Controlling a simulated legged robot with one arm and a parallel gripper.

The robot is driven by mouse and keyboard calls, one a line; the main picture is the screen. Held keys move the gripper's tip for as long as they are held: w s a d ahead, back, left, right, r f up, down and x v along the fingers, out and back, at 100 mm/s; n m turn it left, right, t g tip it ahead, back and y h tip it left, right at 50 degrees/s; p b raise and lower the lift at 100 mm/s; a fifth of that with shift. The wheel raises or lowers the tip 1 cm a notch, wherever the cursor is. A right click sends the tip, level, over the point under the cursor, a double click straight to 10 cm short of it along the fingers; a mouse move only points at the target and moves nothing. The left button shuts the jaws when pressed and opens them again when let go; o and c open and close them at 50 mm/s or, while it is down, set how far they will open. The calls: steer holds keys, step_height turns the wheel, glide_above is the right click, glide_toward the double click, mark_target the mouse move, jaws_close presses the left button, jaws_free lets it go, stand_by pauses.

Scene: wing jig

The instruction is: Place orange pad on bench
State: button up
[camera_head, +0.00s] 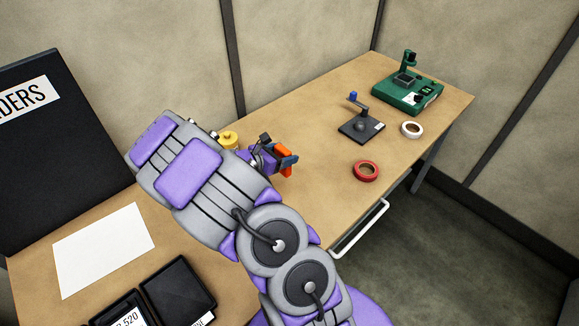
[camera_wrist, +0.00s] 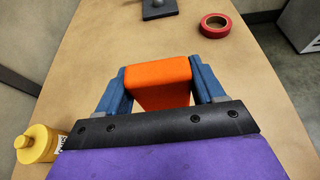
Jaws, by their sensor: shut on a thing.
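The orange pad (camera_wrist: 158,82) is a block held between the two blue fingers of my gripper (camera_wrist: 160,88) in the wrist view. In the head view the pad (camera_head: 284,151) shows small and orange in my gripper (camera_head: 287,160), partly hidden by the wrist. The bench (camera_head: 315,215) is a tan wooden top running to the back right. The pad is over the bench. I cannot tell whether its underside touches the top.
A yellow bottle (camera_wrist: 38,144) stands close at left of my gripper. A red tape roll (camera_head: 366,171), a white tape roll (camera_head: 411,130), a black stand (camera_head: 361,129) and a green device (camera_head: 407,95) are farther right. Bare bench lies between pad and red roll.

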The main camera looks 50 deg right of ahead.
mark_target(280, 172)
step_height(280, 172, down, 8)
steer(key=shift+f+b, duration=0.25)
steer(key=shift+b, duration=0.7)
steer(key=o, duration=1.1)
steer(key=shift+c, duration=0.2)
steer(key=shift+r, duration=0.1)
